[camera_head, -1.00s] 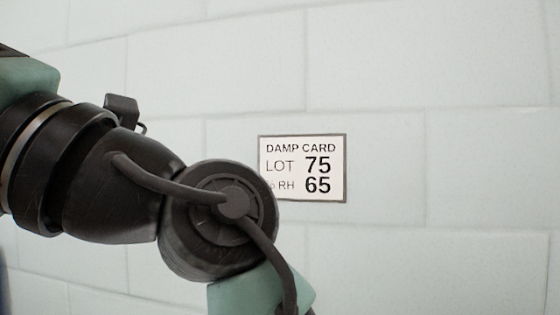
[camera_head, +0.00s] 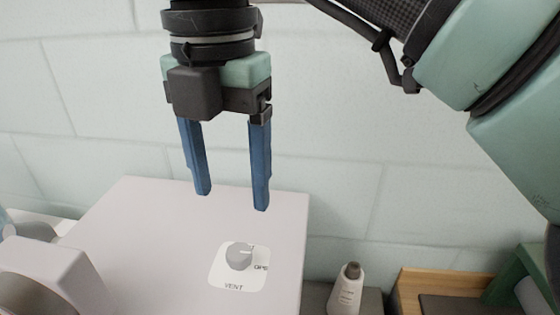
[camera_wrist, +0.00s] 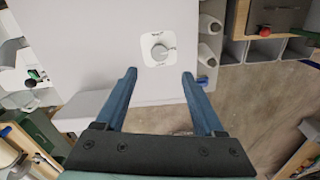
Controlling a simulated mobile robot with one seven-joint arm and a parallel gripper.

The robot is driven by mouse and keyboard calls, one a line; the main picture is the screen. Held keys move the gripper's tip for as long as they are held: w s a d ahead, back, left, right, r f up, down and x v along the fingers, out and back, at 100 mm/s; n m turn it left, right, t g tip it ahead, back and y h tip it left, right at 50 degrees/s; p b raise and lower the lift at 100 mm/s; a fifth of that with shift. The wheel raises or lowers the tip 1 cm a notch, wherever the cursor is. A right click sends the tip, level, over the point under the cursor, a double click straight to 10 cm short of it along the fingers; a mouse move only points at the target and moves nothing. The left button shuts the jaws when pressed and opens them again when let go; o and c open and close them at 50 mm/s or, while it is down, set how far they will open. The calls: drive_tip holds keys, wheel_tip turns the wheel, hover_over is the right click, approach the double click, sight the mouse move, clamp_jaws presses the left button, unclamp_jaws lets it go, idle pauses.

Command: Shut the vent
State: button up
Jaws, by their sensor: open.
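The vent control is a round grey knob (camera_head: 238,256) on a white plate (camera_head: 233,287) marked VENT, set on top of a pale box (camera_head: 130,225). The letters at the plate's right read as OPEN, partly cut by the view; the mark behind the knob is mostly hidden. A light line on the knob points roughly towards the right. My gripper (camera_head: 232,200) hangs above and behind the knob, its blue fingers apart and empty. In the wrist view the knob (camera_wrist: 160,52) lies just beyond the fingertips, roughly centred between them.
A white bottle with a dark cap (camera_head: 347,288) stands right of the box. A wooden tray (camera_head: 420,290) and a green object (camera_head: 515,280) are farther right. A pale block (camera_head: 50,270) rises at the left. A block wall (camera_head: 110,90) stands behind.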

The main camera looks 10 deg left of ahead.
sight(238, 251)
wheel_tip(238, 251, down, 10)
drive_tip(key=shift+r, duration=0.1)
drive_tip(key=shift+c, duration=0.2)
clamp_jaws()
idle(0.4)
